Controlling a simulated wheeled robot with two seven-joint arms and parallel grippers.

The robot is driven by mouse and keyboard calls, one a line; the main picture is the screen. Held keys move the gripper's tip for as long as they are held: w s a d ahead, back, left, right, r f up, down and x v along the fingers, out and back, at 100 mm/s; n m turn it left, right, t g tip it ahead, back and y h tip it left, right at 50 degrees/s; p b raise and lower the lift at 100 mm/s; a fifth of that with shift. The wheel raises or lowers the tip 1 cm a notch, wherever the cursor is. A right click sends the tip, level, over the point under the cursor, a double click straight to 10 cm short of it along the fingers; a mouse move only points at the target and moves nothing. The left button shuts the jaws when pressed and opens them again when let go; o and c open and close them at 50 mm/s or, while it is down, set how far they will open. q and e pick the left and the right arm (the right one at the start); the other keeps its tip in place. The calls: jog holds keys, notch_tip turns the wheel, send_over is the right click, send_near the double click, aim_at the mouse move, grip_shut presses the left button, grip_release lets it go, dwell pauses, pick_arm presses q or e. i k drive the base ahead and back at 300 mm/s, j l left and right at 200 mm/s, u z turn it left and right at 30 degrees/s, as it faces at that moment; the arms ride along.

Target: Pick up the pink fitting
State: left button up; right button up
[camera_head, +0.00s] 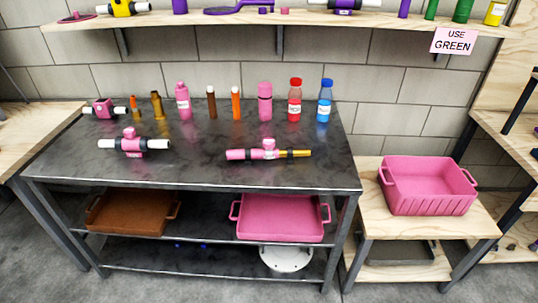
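Three pink fittings are on the dark metal table (200,155). One pink fitting (132,144), with black collars and white pipe ends, lies at the front left. Another pink fitting (266,153) lies at the front right, with a pink end on its left and a gold rod on its right. A smaller pink fitting (103,108) with a white end sits at the back left. The picture does not show which one the task means. Neither of my grippers is in view.
Several bottles and tubes stand along the table's back, including a red bottle (295,100) and a blue bottle (325,100). A brown tray (128,217) and a pink tray (280,222) are below. A pink crate (428,190) stands right. The table's front middle is clear.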

aim_at(248, 154)
jog(key=i+j, duration=0.15)
jog(key=i, duration=0.4)
jog(key=i+j, duration=0.15)
jog(key=i, duration=0.4)
